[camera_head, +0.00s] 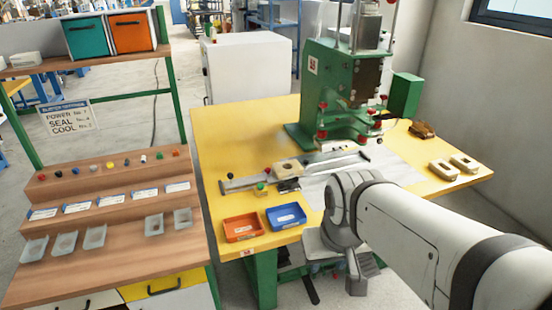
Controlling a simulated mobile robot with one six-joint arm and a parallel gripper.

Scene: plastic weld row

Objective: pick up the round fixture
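A beige block with a round recess (288,167) sits on the metal rail assembly in the middle of the yellow table (228,140). Two beige blocks with elongated recesses, one nearer (443,171) and one farther (464,162), lie at the table's right end. I cannot tell for certain which piece is the round fixture; the block with the round recess looks closest to it. My gripper (358,281) hangs at the table's front edge, below and right of that block and apart from it. Its fingers are small and partly hidden by my wrist, so its opening is unclear.
A green press (318,75) stands at the back of the table. An orange tray (243,227) and a blue tray (286,216) lie at the front left. A brown object (422,130) lies at the back right. A stepped wooden rack (105,200) stands to the left.

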